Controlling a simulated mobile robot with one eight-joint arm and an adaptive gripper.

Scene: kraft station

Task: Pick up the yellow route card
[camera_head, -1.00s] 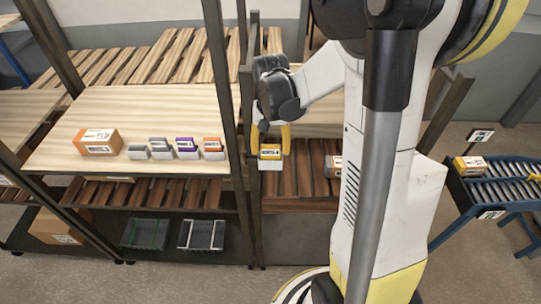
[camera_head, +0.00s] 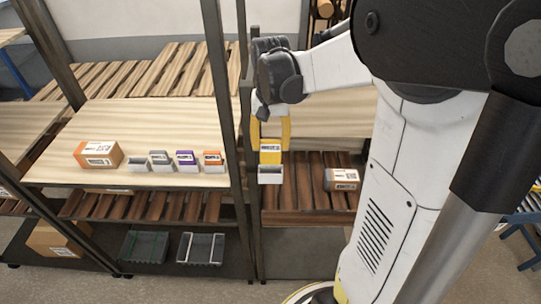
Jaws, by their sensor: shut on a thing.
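The yellow route card (camera_head: 270,157) has a white label and is at the front of the right-hand shelf bay. My gripper (camera_head: 270,141) points down with its yellow fingers closed on the card's top part. A small pale holder (camera_head: 270,175) sits directly below the card. The card shows above the holder's rim; I cannot tell whether its lower edge is fully clear of it.
On the wooden shelf (camera_head: 90,172) to the left stand an orange-and-brown box (camera_head: 97,155), an empty holder (camera_head: 138,164) and holders with grey, purple and orange cards (camera_head: 212,157). A dark upright post (camera_head: 230,90) stands close left of my gripper. A brown box (camera_head: 342,180) lies to the right.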

